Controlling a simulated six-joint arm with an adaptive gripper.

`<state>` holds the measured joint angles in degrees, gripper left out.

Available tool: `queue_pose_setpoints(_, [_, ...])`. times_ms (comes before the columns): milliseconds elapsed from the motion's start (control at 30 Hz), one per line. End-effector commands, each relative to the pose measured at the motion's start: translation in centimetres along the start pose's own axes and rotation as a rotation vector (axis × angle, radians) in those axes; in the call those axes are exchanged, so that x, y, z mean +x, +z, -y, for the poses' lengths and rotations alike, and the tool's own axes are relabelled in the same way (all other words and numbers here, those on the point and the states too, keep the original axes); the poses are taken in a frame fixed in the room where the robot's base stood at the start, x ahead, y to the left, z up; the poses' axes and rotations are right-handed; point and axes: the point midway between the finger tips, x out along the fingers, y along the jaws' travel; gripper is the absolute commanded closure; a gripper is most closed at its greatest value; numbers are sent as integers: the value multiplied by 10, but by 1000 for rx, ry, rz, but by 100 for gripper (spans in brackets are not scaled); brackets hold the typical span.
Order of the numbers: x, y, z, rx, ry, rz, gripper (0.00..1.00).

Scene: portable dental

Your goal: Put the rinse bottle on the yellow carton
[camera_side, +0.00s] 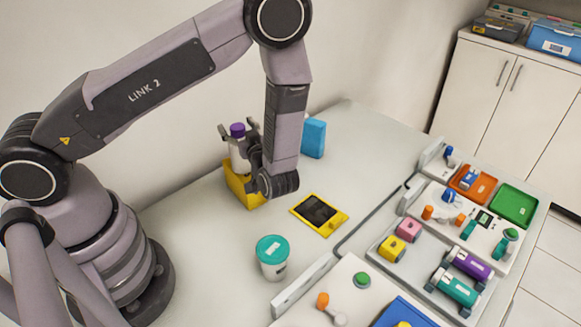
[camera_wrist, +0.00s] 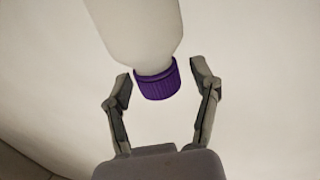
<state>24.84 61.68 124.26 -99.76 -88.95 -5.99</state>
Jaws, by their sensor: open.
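The rinse bottle (camera_side: 239,158) is white with a purple cap and appears upright on the yellow carton (camera_side: 250,195). My gripper partly hides both the bottle and the carton in the side view. My gripper (camera_side: 238,127) is at the height of the bottle's upper part, its fingers spread to either side. In the wrist view the bottle's body (camera_wrist: 137,30) and purple cap show between the two open fingers (camera_wrist: 162,80), with a gap visible on each side of the cap. Whether the bottle's base touches the carton top is hard to see.
A blue box (camera_side: 313,138) stands behind my gripper. A yellow-framed dark device (camera_side: 319,214) lies in front to the right, and a teal-lidded cup (camera_side: 272,258) stands nearer. Trays and panels with small parts fill the right side. Table between carton and cup is clear.

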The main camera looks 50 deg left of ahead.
Motion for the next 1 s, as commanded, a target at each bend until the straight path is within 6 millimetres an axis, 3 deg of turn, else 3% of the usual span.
queue_pose_setpoints(167, [0,-4,0,-1,0,0,39])
queue_pose_setpoints(267, [-12,-4,-1,0,4,0,39])
queue_pose_setpoints(600, [-86,-3,-1,-1,6,0,39])
queue_pose_setpoints(733, [-106,-3,-1,-1,4,-1,39])
queue_pose_setpoints(900, [-117,-4,-4,-12,11,24,39])
queue_pose_setpoints(1000, [-112,-10,-25,-66,66,144,39])
